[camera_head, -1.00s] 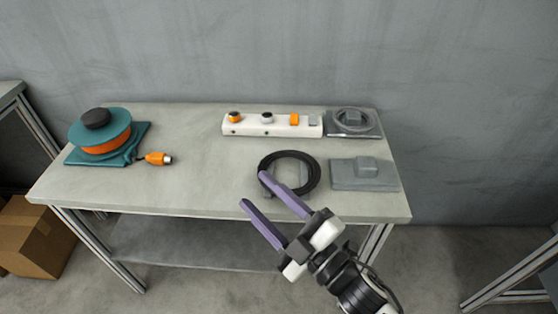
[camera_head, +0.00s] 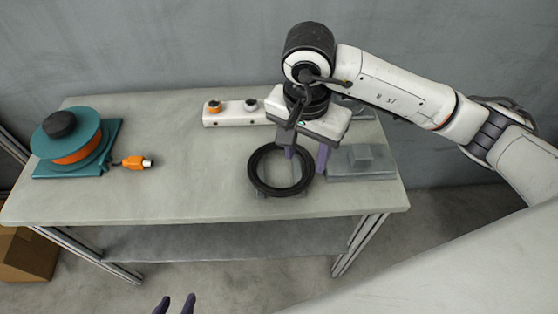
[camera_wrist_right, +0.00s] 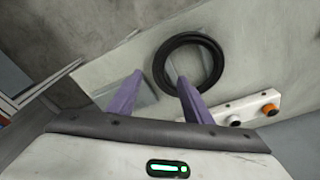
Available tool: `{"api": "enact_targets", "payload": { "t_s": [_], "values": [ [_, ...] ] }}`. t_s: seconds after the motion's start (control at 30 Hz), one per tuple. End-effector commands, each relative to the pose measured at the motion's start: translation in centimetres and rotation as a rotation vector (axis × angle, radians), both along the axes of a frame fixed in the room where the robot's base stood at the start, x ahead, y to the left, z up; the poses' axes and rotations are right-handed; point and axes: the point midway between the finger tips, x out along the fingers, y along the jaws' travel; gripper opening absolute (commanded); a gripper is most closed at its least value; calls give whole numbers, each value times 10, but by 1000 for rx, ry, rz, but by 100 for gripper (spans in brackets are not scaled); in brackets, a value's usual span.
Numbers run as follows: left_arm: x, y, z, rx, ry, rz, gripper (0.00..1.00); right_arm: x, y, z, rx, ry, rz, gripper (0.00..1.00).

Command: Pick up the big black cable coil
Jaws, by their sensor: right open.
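The big black cable coil (camera_head: 280,190) lies flat near the front right of the table, on a grey pad mostly hidden under it. In the right wrist view the coil (camera_wrist_right: 157,68) is a thick black ring. My right gripper (camera_head: 306,157) is open and empty, pointing down at the coil's far right rim. In the wrist view one finger overlaps the ring's opening and the other is outside the ring. Its height above the coil is unclear. My left gripper (camera_head: 175,303) shows only two separated fingertips at the bottom edge, with nothing between them.
A grey block on a slab (camera_head: 361,163) is right of the coil. A white panel with knobs (camera_head: 230,117) stands behind, partly hidden by my right arm. A teal and orange cable reel (camera_head: 77,150) and orange plug (camera_head: 132,162) are at left. The table's middle is clear.

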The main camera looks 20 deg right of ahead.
Motion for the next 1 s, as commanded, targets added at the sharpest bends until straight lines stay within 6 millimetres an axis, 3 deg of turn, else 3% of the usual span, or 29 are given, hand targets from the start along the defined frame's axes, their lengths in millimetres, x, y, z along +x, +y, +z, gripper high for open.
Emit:
{"api": "enact_targets", "payload": {
  "t_s": [0.1, 0.37, 0.6, 0.93, 1.0],
  "values": [
    [-2, 0, 0, 1, 4, 0, 40, 0, -2, -20, 2, 7, -2, 46],
    [-2, 0, 3, 0, 5, -1, 40, 2, -5, -41, 6, 6, -2, 46],
    [-2, -1, 9, 0, 5, -2, 40, 3, -12, -76, 6, 6, -3, 46],
    [-2, -1, 10, 0, 5, -2, 40, 5, -12, -84, 7, 1, 0, 46],
    [-2, -1, 10, 0, 4, -2, 40, 5, -12, -84, 7, 1, 0, 35]
  ]
}}
